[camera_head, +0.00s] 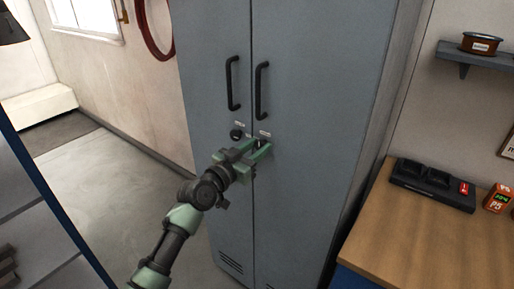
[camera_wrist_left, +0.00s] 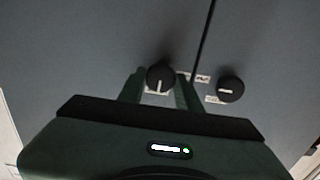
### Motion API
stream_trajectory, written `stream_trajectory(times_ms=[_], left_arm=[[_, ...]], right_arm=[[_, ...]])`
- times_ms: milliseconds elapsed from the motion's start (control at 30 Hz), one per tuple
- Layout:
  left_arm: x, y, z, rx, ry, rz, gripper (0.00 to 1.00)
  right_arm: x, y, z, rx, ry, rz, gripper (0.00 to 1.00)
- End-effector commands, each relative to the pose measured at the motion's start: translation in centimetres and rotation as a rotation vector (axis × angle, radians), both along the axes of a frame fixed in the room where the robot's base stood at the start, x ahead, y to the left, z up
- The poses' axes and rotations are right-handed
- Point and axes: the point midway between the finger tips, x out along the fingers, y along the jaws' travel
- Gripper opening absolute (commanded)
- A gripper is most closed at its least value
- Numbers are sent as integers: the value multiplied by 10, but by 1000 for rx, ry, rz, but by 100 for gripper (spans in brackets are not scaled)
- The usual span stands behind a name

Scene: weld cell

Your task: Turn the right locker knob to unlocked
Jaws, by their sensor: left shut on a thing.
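The right locker knob (camera_head: 262,142) is on the right door of the grey locker (camera_head: 310,90), below its handle, and is partly hidden by my fingers. My left gripper (camera_head: 256,149) is shut on this knob. In the left wrist view the gripped black knob (camera_wrist_left: 160,76) sits between the green fingers, its white mark standing about upright in the picture. The left locker knob (camera_head: 237,133) is free on the other door. It also shows in the left wrist view (camera_wrist_left: 230,88), to the right, with its white mark lying about level.
Two black handles (camera_head: 233,83) (camera_head: 262,90) stand out above the knobs. A wooden workbench (camera_head: 415,245) with a black charger (camera_head: 432,185) stands at the right. A wall shelf (camera_head: 478,57) holds a round tin. Open floor (camera_head: 110,195) lies left of the locker.

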Motion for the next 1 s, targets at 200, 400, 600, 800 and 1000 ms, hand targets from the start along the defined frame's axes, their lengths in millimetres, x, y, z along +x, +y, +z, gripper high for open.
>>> stream_trajectory(times_ms=[200, 400, 600, 800, 1000], left_arm=[[0, 0, -1, -48, 36, 0, 0], [1, 1, -1, -152, 112, 1, 0], [1, 1, -1, -300, 220, 0, 0], [1, 2, -1, -455, 333, 1, 0], [1, 2, -1, -609, 445, 1, 0]], right_arm=[[0, -4, 0, -5, 0, 2, 36], [0, -6, 1, -7, 1, 2, 36], [0, -6, 2, -7, 1, 2, 36], [0, -5, 5, -7, 1, 2, 36], [0, -5, 9, -7, 1, 2, 36]])
